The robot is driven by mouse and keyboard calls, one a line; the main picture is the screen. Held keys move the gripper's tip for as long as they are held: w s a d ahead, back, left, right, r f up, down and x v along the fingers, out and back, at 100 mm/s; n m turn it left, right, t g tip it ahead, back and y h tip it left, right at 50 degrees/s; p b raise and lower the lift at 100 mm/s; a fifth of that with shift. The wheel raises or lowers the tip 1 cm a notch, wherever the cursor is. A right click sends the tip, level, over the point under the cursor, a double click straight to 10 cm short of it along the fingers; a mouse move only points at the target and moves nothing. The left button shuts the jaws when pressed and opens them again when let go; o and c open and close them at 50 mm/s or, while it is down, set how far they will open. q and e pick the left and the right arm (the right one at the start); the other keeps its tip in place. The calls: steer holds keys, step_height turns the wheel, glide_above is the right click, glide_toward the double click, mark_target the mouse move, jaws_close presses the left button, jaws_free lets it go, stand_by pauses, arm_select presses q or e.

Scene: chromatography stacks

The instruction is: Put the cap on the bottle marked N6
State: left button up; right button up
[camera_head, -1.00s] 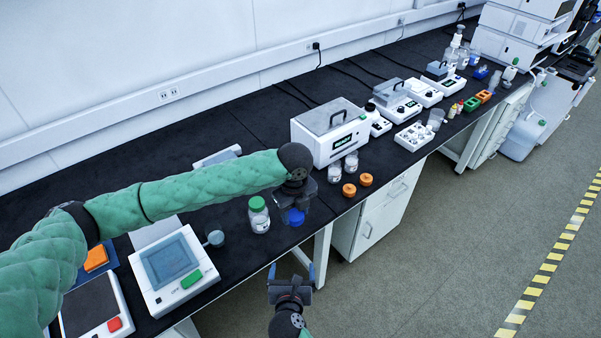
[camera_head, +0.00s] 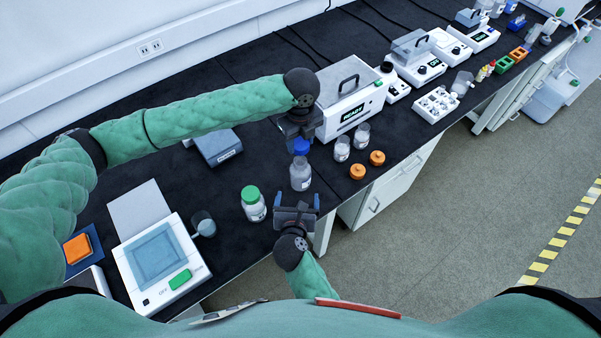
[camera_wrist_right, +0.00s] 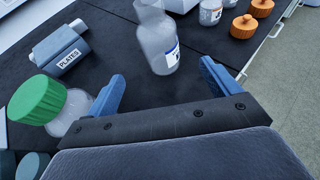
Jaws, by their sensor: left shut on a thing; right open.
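My left gripper (camera_head: 300,130) is shut on a blue cap (camera_head: 301,146). The cap is just above the mouth of an uncapped clear bottle (camera_head: 301,174), which stands upright; I cannot tell if they touch. The bottle also shows in the right wrist view (camera_wrist_right: 157,45), with a white and blue label too small to read, so I cannot confirm N6. My right gripper (camera_head: 297,203) is open and empty, low at the bench's front edge, with its fingers (camera_wrist_right: 163,88) pointing toward the bottle but short of it.
A green-capped bottle (camera_head: 254,208) stands left of my right gripper. Two clear bottles (camera_head: 342,149) (camera_head: 362,135) and two orange caps (camera_head: 357,172) (camera_head: 377,158) are to the right. A white instrument (camera_head: 352,105) stands behind. A balance (camera_head: 160,265) is at front left. The bench edge is close.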

arm_select(q)
steer(key=shift+w, duration=0.15)
arm_select(e)
steer(key=shift+w+f, duration=0.2)
steer(key=shift+w, duration=0.4)
steer(key=x, duration=1)
steer(key=shift+w+d+f, duration=0.1)
steer(key=shift+w+f, duration=0.05)
steer(key=shift+w, duration=0.2)
steer(key=c, duration=1.5)
arm_select(q)
glide_above(301, 157)
steer(key=s, duration=0.2)
steer(key=shift+w+f, duration=0.2)
steer(key=shift+f, duration=2.3)
arm_select(e)
steer(key=shift+o, duration=0.2)
arm_select(q)
steer(key=shift+f, duration=0.9)
steer(key=shift+f, duration=0.55)
